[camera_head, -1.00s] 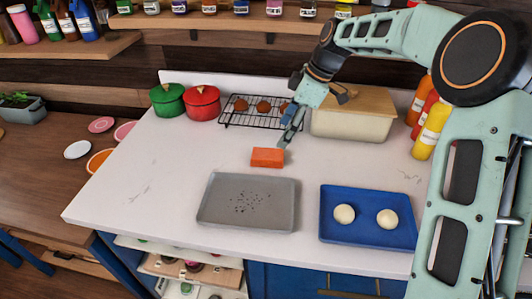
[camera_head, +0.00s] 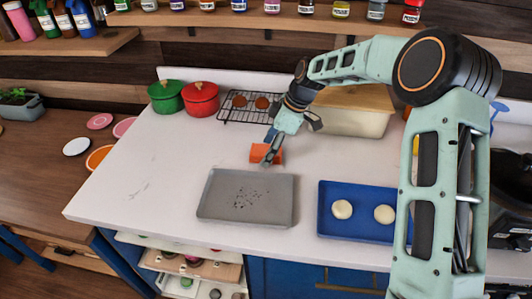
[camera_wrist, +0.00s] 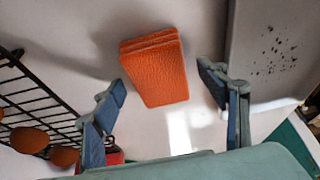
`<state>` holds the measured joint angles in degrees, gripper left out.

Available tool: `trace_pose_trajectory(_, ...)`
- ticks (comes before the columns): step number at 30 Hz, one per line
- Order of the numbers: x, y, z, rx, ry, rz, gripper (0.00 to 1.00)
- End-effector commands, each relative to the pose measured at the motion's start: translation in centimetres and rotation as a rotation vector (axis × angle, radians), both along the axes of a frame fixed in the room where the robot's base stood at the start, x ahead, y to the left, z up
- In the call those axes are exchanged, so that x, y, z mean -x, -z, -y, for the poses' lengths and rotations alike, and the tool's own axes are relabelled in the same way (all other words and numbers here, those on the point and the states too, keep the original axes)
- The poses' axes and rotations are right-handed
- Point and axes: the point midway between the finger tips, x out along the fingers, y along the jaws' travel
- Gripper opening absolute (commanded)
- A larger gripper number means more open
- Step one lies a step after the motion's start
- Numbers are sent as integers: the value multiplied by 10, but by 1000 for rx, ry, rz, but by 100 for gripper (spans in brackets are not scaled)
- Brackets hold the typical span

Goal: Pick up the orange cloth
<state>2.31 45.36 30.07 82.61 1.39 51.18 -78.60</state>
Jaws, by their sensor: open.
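The orange cloth (camera_head: 259,153) is a small folded block lying on the white counter, behind the grey tray. My gripper (camera_head: 269,158) is over it in the head view and hides part of its right side. In the wrist view the cloth (camera_wrist: 154,70) shows whole, with its folded layers at the top edge. My gripper (camera_wrist: 165,90) is open there, one finger to the left of the cloth and one to the right. Neither finger visibly touches the cloth. The exact height of the fingertips above the counter cannot be told.
A grey tray (camera_head: 225,212) with dark crumbs lies just in front. A blue tray (camera_head: 357,231) with two pale dough balls is at right. A black rack (camera_head: 236,119) with brown buns, red pot (camera_head: 201,99), green pot (camera_head: 166,97) and beige bin (camera_head: 352,119) stand behind.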

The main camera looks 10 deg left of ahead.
Motion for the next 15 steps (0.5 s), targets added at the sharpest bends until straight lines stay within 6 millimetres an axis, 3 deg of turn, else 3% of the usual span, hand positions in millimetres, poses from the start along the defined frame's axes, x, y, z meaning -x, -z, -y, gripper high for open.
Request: trace_pose_trajectory(15,0,4,0,0,0,0,67)
